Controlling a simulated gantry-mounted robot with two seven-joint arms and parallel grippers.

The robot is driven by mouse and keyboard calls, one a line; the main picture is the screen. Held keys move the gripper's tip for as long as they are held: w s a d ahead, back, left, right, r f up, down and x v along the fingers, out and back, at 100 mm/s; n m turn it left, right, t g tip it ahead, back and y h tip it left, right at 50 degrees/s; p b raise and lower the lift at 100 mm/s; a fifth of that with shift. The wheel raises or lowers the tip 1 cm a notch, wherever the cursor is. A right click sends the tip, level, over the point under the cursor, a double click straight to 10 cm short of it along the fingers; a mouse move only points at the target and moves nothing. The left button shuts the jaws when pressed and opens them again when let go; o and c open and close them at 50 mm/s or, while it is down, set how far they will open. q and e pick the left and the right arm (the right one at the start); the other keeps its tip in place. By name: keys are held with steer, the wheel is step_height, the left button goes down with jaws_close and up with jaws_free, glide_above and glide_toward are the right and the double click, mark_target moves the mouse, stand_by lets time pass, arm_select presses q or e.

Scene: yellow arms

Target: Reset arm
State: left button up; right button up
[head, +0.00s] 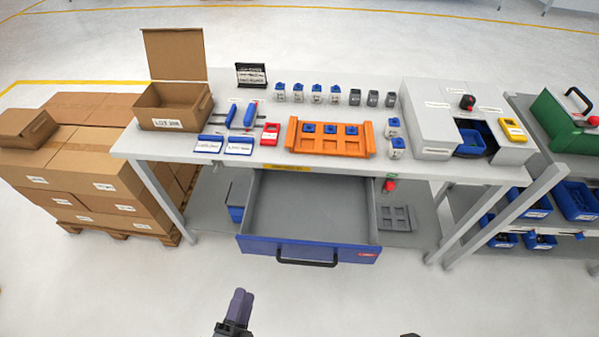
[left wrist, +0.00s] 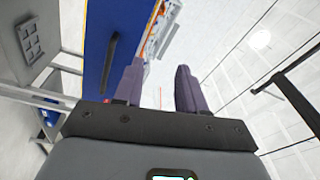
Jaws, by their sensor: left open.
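My left gripper (head: 240,303) is at the bottom of the head view, in front of the workbench and apart from it. Its purple fingers look close together from this side. In the left wrist view the two fingers of my left gripper (left wrist: 158,80) stand apart with nothing between them, so it is open and empty. A small dark sliver shows at the bottom edge of the head view, right of centre; I cannot tell what it is.
The workbench (head: 225,172) has its blue-fronted drawer (head: 310,250) pulled open towards me. An orange tray (head: 330,142), an open cardboard box (head: 173,118) and several small parts stand on top. Stacked cartons (head: 75,160) are left, a shelf with blue bins (head: 575,200) right. Floor around my left gripper is clear.

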arm_select(q)
steer(key=w+a+r+n+g+y, duration=0.1)
steer(key=w+a+r+n+g, duration=0.2)
steer(key=w+n+g, duration=0.15)
steer(key=s+a+f+n+g+y, duration=0.2)
steer(key=s+a+n+g, duration=0.2)
steer(key=s+n+g, duration=0.85)
step_height(320, 180, up, 35)
steer(key=s+m+t+p, duration=0.1)
steer(key=m+t+p, duration=0.1)
steer(key=p, duration=3.4)
step_height(320, 180, down, 54)
steer(key=b, duration=5.4)
steer(key=shift+s+b, duration=0.15)
steer(key=shift+b, duration=0.25)
